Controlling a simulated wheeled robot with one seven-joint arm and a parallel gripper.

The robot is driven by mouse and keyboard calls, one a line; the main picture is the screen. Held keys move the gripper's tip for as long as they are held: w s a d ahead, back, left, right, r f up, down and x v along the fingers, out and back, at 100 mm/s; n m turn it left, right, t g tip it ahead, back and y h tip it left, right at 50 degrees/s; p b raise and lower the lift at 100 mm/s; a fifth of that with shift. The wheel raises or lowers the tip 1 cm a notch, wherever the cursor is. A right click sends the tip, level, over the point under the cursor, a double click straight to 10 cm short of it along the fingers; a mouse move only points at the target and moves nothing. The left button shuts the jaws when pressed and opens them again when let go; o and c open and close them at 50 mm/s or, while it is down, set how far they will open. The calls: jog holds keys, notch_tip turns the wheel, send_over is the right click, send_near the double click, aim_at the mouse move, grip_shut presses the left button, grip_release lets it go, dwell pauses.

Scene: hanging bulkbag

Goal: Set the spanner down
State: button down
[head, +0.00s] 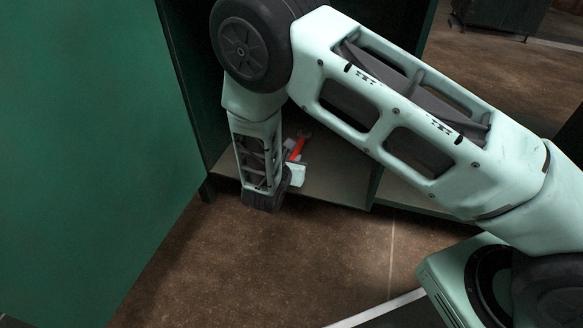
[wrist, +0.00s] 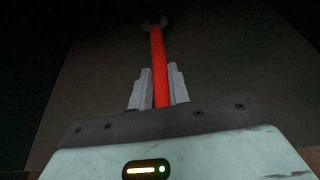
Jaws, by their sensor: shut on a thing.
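The spanner (wrist: 158,62) has a red handle and a grey open-ended head that points away from me in the wrist view. My gripper (wrist: 160,88) is shut on the red handle, with one pale finger on each side. In the head view the red handle (head: 297,149) shows beside the end of my arm, just above or on the grey-brown floor of a green cabinet. My gripper (head: 297,172) is partly hidden there by my wrist. I cannot tell whether the spanner touches the surface under it.
The cabinet floor (head: 335,183) is bare around the spanner. A large green panel (head: 90,140) stands at the left, and a dark upright divider (head: 375,186) is to the right. Brown floor (head: 260,265) lies in front.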

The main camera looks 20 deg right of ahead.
jog(key=shift+f, duration=0.7)
jog(key=shift+r, duration=0.15)
jog(key=c, duration=1.3)
grip_release()
jog(key=shift+f, duration=0.2)
jog(key=shift+r, duration=0.25)
jog(key=p+v, duration=0.7)
jog(key=v, duration=0.5)
jog(key=s+d+r+m+g, duration=0.2)
jog(key=s+r+m+g, duration=0.2)
jog(key=s+r+m, duration=0.15)
jog(key=s+d+r+m+g, duration=0.3)
jog(key=s+r+m+g, duration=0.2)
jog(key=r, duration=0.2)
jog(key=s+a+r+m+y, duration=0.1)
jog(key=s+r+m+y, duration=0.1)
jog(key=s+r+m, duration=0.1)
jog(key=s+a+r+m+g+y, duration=0.1)
jog(key=s+r+m+y, duration=0.2)
jog(key=s+r+m, duration=0.1)
jog(key=s+a+r+m+y, duration=0.1)
jog(key=s+r+m+y, duration=0.2)
jog(key=s, duration=0.3)
jog(key=shift+s+a+r+m+g+b, duration=0.15)
jog(key=shift+s+a+r+m+g, duration=0.05)
jog(key=shift+r, duration=0.25)
jog(key=shift+s+a+r+m+g+b, duration=0.15)
jog(key=shift+s+a+r+g, duration=0.05)
jog(key=shift+r, duration=0.25)
